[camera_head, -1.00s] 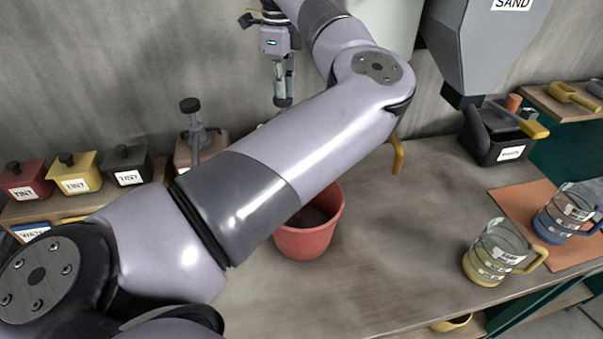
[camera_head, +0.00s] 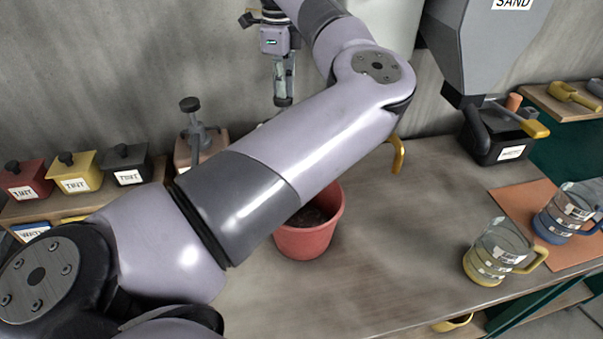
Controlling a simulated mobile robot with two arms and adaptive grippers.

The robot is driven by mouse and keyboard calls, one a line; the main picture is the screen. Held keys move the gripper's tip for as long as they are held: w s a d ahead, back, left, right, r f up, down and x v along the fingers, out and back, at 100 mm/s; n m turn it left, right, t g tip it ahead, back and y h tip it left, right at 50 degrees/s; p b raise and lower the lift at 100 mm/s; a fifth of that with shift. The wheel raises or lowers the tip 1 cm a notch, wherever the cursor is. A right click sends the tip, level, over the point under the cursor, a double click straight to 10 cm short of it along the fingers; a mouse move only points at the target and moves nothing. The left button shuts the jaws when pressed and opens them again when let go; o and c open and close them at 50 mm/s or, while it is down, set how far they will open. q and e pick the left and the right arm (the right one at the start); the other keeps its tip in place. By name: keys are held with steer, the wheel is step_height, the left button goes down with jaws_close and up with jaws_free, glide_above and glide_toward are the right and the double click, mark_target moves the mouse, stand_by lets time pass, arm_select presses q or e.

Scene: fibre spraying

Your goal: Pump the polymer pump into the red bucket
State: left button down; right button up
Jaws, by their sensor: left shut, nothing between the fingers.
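The red bucket (camera_head: 308,241) stands upright on the workbench, partly hidden behind my left arm. Dark brown matter shows inside it. A pump with a black knob (camera_head: 192,127) stands on a pinkish container at the back left, its lower part hidden by my arm. I take it for the polymer pump; no label on it is readable. My left gripper (camera_head: 283,100) points down near the back wall, to the right of the pump and apart from it, above and behind the bucket. It is shut and empty. My right gripper is out of view.
Red, yellow and black tint boxes (camera_head: 75,173) stand at the left. A grey sand hopper (camera_head: 478,45) hangs at the back right above a black box (camera_head: 500,137). Two clear jugs (camera_head: 495,253) stand at the right.

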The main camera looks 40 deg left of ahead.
arm_select(q)
steer(key=shift+r+p, duration=1)
steer(key=shift+r, duration=0.75)
steer(key=shift+f, duration=0.15)
steer(key=shift+f+b, duration=1.85)
steer(key=shift+f, duration=0.55)
steer(key=shift+r+p, duration=1.65)
steer(key=shift+r, duration=0.9)
steer(key=shift+f, duration=0.2)
